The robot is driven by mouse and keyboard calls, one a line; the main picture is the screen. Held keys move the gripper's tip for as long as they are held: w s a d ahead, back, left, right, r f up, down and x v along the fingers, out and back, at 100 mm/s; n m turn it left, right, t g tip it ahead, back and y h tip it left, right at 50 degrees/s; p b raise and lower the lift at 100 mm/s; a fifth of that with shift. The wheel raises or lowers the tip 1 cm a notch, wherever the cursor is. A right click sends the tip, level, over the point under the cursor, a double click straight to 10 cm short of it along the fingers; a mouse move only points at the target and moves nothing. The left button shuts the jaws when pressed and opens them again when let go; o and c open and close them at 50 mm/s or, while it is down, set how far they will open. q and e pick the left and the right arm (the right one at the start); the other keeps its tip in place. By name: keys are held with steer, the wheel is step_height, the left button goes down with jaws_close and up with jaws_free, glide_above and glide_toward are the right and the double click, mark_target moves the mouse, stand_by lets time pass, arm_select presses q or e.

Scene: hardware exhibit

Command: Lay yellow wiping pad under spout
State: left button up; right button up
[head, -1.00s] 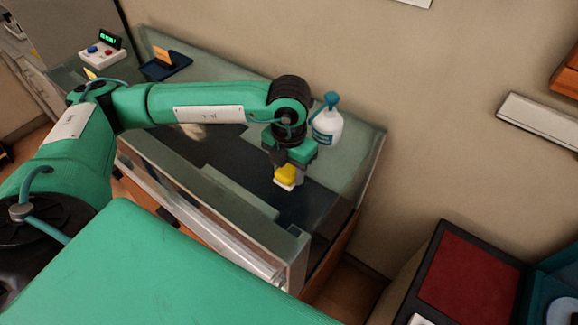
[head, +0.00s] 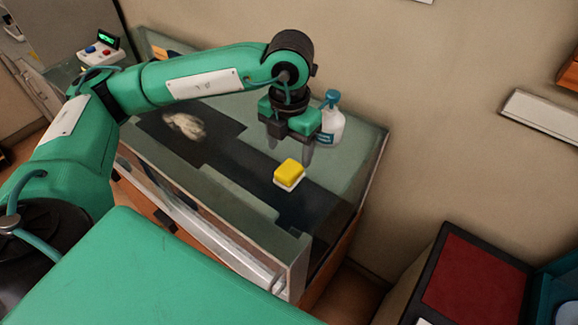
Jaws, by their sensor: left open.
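The yellow wiping pad (head: 290,170), with a white underside, lies on the dark part of the glass-topped counter. My left gripper (head: 291,155) is open and empty, with its fingers pointing down just above and behind the pad. A white pump bottle with a teal top (head: 331,122) stands upright just right of the gripper. The bottle's spout is at its top; the pad lies to the left and front of the bottle, not beneath it. My right gripper is not in view.
A pale crumpled item (head: 185,125) lies on the counter's dark area at the left. A control box with red and blue buttons (head: 100,53) stands at the far left. A cabinet with a red top (head: 471,273) is at the lower right.

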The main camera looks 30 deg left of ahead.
mark_target(289, 168)
arm_select(q)
step_height(289, 168, up, 5)
steer(key=shift+r+b, duration=0.2)
steer(key=shift+b, duration=0.3)
